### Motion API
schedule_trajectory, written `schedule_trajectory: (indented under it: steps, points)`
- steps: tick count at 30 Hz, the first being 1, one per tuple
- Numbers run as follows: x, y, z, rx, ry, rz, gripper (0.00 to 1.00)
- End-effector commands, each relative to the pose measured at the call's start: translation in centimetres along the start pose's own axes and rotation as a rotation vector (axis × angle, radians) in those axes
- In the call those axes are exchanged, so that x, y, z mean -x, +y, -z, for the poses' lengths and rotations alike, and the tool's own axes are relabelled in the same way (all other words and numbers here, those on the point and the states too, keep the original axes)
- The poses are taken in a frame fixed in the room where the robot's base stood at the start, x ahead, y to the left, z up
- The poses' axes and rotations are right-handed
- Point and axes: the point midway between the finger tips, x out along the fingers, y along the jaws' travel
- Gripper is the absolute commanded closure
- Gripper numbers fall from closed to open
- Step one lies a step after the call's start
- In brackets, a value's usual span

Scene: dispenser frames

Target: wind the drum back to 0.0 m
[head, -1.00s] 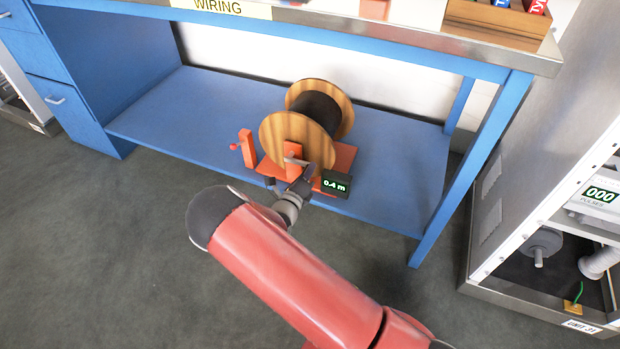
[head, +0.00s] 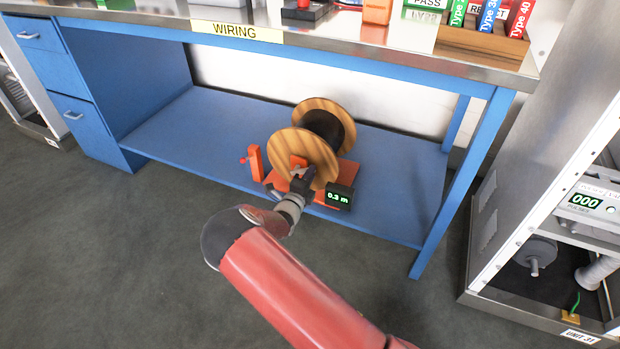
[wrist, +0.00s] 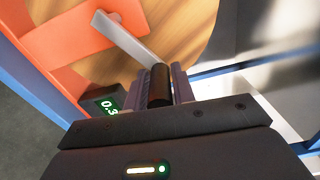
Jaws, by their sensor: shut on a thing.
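The drum is a wooden spool (head: 303,152) wound with black cable (head: 324,127), standing on an orange base on the bench's lower shelf. A small counter (head: 339,196) at the base's front right reads 0.3 m; it also shows partly in the wrist view (wrist: 108,105). My gripper (head: 301,180) is at the near face of the drum. In the wrist view my gripper (wrist: 160,88) is shut on the dark crank handle (wrist: 159,85), which joins a grey crank arm (wrist: 130,40). In the head view my gripper hides the handle.
An orange post (head: 256,163) with a small knob stands left of the drum. The blue lower shelf (head: 185,135) is clear at left. A blue table leg (head: 465,185) and an equipment rack (head: 560,160) stand to the right. The worktop (head: 370,40) overhangs the drum.

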Motion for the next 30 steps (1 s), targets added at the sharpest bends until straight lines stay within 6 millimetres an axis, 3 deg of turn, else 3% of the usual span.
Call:
schedule_trajectory:
  steps: [7,8,12,22,30]
  points:
    - [0.0,-0.4,-0.6,-0.01,-0.011,0.006,1.0]
    - [0.0,-0.4,-0.6,-0.01,-0.011,0.006,0.73]
    - [0.0,-0.3,-0.6,-0.008,-0.01,0.004,0.59]
    - [0.7,-0.1,-0.4,-0.006,-0.007,0.0,0.59]
    - [5.1,-0.1,-0.5,-0.005,-0.009,0.0,0.59]
